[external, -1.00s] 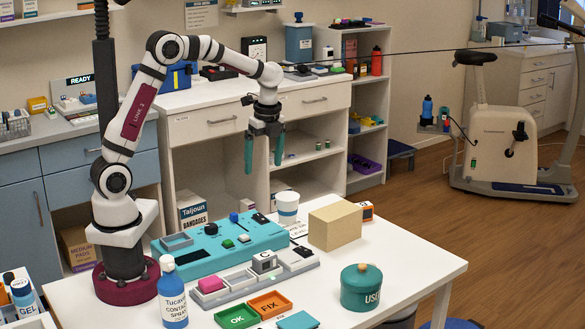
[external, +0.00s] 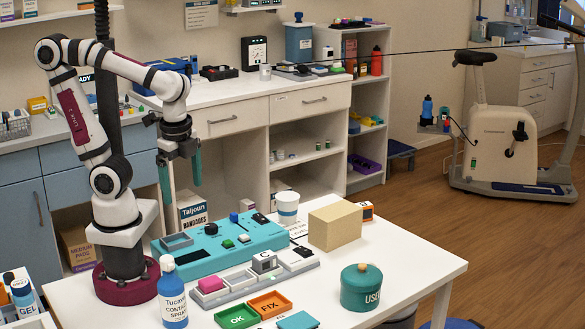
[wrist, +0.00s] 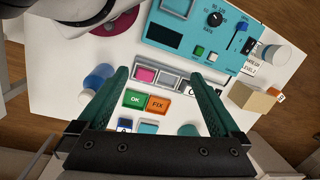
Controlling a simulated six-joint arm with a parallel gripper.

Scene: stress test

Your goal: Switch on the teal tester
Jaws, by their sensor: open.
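The teal tester (external: 166,268) lies flat on the white table; it also shows at the top of the wrist view (wrist: 186,42). On it are a black round knob (wrist: 215,18), a blue lever (wrist: 238,38), a green button (wrist: 198,50), a pale button beside it and a dark rectangular panel (wrist: 163,37). Whether the tester is on cannot be told. My gripper (external: 182,192) hangs open and empty, well above the table near the tester's back left in the external view. Its two teal fingers point down and touch nothing; they also show in the wrist view (wrist: 158,72).
In front of the tester stand a grey tray row (external: 237,283) with a pink block, and green OK (external: 237,317) and orange FIX trays. A blue spray bottle (external: 173,298), a cup (external: 287,208), a cardboard box (external: 335,226) and a teal pot (external: 361,287) surround it.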

